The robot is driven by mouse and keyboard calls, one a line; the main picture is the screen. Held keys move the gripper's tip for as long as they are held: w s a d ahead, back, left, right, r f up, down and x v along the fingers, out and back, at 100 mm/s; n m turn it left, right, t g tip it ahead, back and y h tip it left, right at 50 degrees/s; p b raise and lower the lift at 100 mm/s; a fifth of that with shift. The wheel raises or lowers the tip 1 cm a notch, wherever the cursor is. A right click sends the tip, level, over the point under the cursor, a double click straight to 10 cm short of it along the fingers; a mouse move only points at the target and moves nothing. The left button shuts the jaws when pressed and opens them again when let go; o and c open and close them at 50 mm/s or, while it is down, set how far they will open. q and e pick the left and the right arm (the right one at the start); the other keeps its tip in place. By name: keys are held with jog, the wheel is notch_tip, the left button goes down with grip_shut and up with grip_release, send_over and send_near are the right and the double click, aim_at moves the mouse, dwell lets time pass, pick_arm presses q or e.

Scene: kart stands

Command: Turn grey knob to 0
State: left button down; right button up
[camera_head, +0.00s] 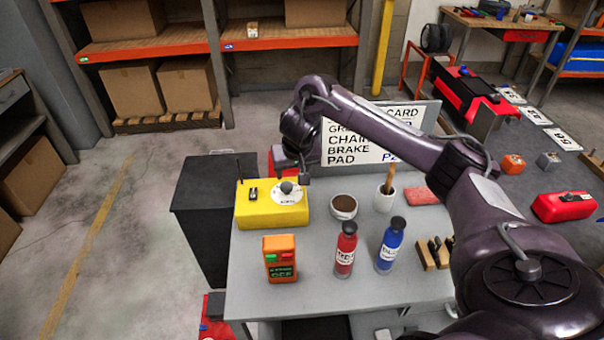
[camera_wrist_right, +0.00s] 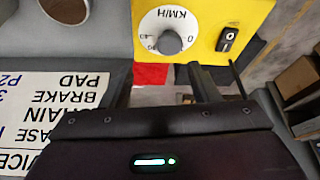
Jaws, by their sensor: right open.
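A yellow box (camera_head: 251,212) stands on the left part of the grey table and carries a round white dial with a grey knob (camera_head: 286,187) at its centre. In the right wrist view the grey knob (camera_wrist_right: 169,42) sits on the white dial (camera_wrist_right: 152,22) marked KM/H, with a 0 at the dial's right. I cannot tell clearly where the knob points. My right gripper (camera_head: 292,167) is open and empty, just behind and above the knob. In the wrist view its fingers (camera_wrist_right: 164,80) are spread, apart from the knob. My left gripper is not in view.
A black switch (camera_wrist_right: 228,39) is beside the dial on the box. On the grey table (camera_head: 215,280) stand an orange device (camera_head: 280,258), a red bottle (camera_head: 346,250), a blue bottle (camera_head: 391,246) and a brown-filled cup (camera_head: 343,207). A lettered board (camera_head: 350,150) stands behind.

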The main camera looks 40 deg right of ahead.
aim_at(287, 185)
jog(key=shift+a+f+b, duration=0.8)
jog(key=shift+f+b, duration=0.1)
jog(key=shift+b, duration=0.05)
jog(key=shift+w+f+p, duration=0.35)
jog(key=shift+w+f, duration=0.35)
jog(key=shift+f, duration=0.25)
jog(key=shift+w+d+f, duration=0.25)
jog(key=shift+f, duration=0.3)
jog(key=shift+w+d+f, duration=0.2)
jog(key=shift+d+f, duration=0.05)
jog(key=shift+f, duration=0.3)
jog(key=shift+d+f, duration=0.1)
jog(key=shift+f, duration=0.1)
jog(key=shift+a, duration=0.2)
jog(key=shift+c, duration=1.9)
jog(key=shift+d, duration=0.1)
jog(key=c, duration=0.6)
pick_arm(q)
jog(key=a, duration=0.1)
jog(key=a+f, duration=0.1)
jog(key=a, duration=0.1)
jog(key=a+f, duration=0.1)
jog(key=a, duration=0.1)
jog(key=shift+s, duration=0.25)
